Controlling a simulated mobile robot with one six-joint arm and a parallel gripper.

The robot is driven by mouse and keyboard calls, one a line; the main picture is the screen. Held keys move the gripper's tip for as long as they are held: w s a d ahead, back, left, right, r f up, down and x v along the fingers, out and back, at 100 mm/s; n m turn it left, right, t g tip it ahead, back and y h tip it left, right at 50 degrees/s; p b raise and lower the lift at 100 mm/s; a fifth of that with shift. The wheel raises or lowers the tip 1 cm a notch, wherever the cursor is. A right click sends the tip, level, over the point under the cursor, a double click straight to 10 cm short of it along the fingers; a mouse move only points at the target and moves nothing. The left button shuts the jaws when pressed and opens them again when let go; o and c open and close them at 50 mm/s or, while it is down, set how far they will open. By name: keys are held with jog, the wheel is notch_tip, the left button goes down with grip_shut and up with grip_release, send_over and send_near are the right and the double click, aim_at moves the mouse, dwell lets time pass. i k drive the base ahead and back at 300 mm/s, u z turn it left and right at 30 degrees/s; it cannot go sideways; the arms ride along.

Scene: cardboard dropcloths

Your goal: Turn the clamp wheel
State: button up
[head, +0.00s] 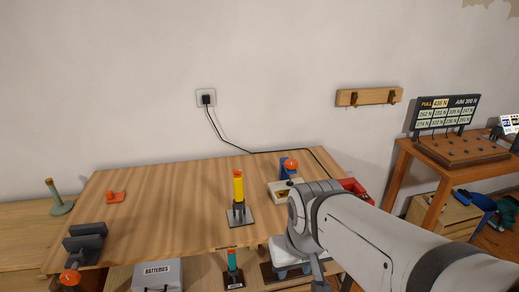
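A dark grey vise-like clamp (85,240) sits at the left front corner of the wooden workbench (150,205). A round orange-red knob (70,277) shows at its front, low in the view. A second orange-red round knob (291,165) tops a blue device (284,174) at the back right of the bench. I cannot tell for certain which one is the clamp wheel. My white arm comes in from the lower right. Part of what looks like my gripper (318,267) shows at the arm's end, beyond the bench's front edge, away from the left clamp. Its fingertips are not clearly visible.
A yellow cylinder (239,184) stands upright in a holder mid-bench. A grey batteries box (158,275) and a teal cylinder (232,261) are below the front edge. The bench's left middle is clear.

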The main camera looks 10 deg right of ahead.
aim_at(291, 164)
jog(key=i, duration=0.95)
